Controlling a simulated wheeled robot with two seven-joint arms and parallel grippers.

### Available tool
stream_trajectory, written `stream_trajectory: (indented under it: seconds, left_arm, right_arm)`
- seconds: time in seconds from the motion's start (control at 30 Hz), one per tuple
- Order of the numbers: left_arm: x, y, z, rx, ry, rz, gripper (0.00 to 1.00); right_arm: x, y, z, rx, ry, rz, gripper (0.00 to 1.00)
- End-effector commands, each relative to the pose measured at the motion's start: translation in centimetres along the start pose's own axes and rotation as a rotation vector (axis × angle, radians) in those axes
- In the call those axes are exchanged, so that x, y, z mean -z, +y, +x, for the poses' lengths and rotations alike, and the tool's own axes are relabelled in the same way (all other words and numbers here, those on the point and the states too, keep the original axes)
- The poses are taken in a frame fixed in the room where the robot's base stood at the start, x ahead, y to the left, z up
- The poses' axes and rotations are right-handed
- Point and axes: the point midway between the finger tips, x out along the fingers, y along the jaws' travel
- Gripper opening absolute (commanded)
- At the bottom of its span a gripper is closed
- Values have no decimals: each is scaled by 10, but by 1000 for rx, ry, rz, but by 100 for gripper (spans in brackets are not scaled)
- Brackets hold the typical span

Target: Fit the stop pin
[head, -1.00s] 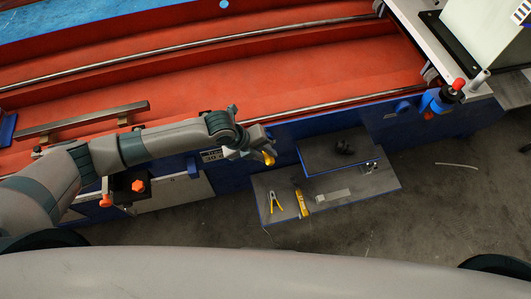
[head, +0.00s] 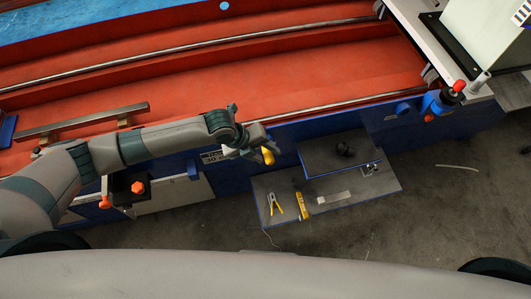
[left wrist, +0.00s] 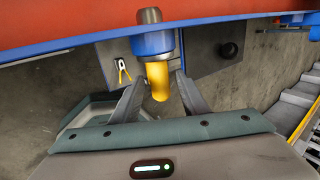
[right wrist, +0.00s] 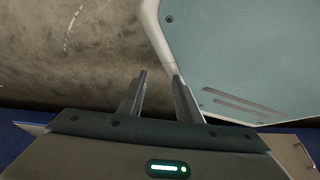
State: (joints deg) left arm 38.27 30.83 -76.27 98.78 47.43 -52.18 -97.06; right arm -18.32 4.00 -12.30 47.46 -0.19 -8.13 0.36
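A pin with a yellow grip (left wrist: 158,80) sits in a blue collar (left wrist: 152,43) at the edge of the blue rail, with a metal end (left wrist: 149,15) above the collar. I take it to be the stop pin. My left gripper (left wrist: 160,78) is open, its fingers on either side of the yellow grip with gaps showing. In the head view my left gripper (head: 257,146) is at the machine's front edge, beside the yellow grip (head: 267,156). My right gripper (right wrist: 160,76) is open and empty; it is not in the head view.
A dark step (head: 335,200) below holds yellow pliers (head: 276,204), a yellow tool (head: 302,206) and a pale strip. A red-capped fitting (head: 458,86) is at the right. The red trough (head: 290,75) runs behind. A pale panel (right wrist: 245,60) is close to my right fingers.

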Motion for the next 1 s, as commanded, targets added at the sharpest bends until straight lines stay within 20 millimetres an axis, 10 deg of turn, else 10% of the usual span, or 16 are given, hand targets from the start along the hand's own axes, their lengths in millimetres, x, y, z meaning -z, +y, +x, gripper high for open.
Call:
stream_trajectory:
  seconds: [0.73,1.0]
  left_arm:
    - [1,1,0,-2,1,-1,44]
    - [-1,2,-55,0,-2,2,44]
  right_arm:
    - [36,-6,-4,7,79,0,31]
    - [55,-9,0,11,127,1,31]
